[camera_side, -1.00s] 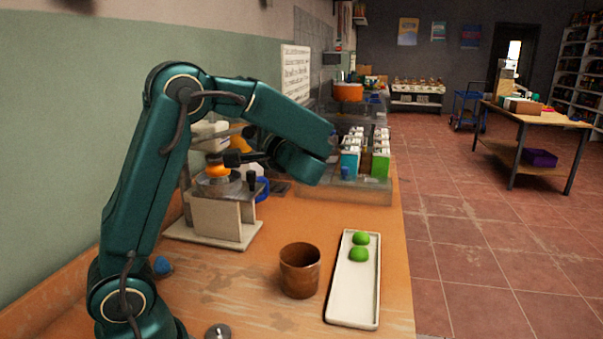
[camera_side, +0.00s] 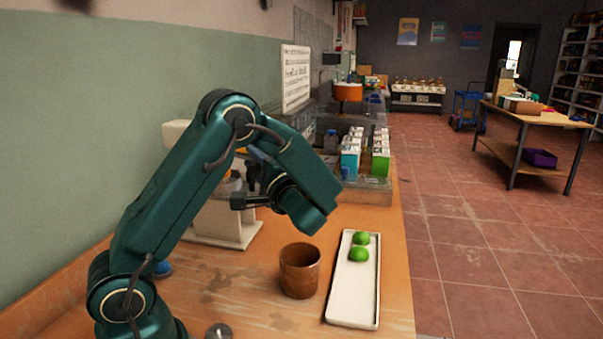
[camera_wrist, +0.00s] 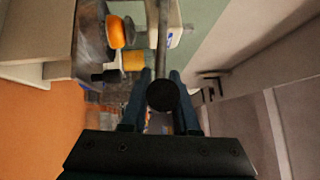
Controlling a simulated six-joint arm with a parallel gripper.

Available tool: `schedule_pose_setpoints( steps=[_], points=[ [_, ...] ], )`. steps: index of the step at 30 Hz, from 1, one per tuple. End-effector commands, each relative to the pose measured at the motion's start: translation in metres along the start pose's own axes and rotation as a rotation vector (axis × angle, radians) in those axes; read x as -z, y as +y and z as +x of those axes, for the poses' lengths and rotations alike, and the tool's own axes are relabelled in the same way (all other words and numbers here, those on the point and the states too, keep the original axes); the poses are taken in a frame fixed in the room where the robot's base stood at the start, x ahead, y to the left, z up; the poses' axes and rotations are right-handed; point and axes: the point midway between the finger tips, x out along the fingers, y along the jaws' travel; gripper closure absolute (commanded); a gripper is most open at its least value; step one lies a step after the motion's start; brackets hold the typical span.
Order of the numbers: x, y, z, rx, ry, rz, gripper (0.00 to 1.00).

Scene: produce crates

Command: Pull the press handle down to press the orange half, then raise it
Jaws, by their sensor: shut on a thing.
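The press (camera_side: 225,228) stands on the bench in the side view, with a pale base and body. My arm hides much of its upper part. In the wrist view the handle (camera_wrist: 162,94) is a grey bar with a dark round end, and it lies between the two fingers of my gripper (camera_wrist: 160,105). My gripper is shut on the handle. In the side view my gripper (camera_side: 245,201) is in front of the press, beyond the brown cup. The orange half (camera_wrist: 118,32) shows at the upper left of the wrist view. Its contact with the press is unclear.
A brown cup (camera_side: 299,272) stands in front of the press. Several cartons (camera_side: 351,158) stand behind. A small grey disc (camera_side: 218,331) lies near the front edge.

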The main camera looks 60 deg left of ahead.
Motion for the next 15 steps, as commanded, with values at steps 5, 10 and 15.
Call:
schedule_pose_setpoints(
  steps=[5,10,15],
  points=[
    [-0.0019,0.0015,-0.0001,-0.005,-0.007,0.003,1.0],
    [-0.0016,0.0012,-0.0001,-0.004,-0.006,0.003,0.42],
    [-0.0009,0.0007,-0.0001,-0.003,-0.003,0.002,0.42]
  ],
)
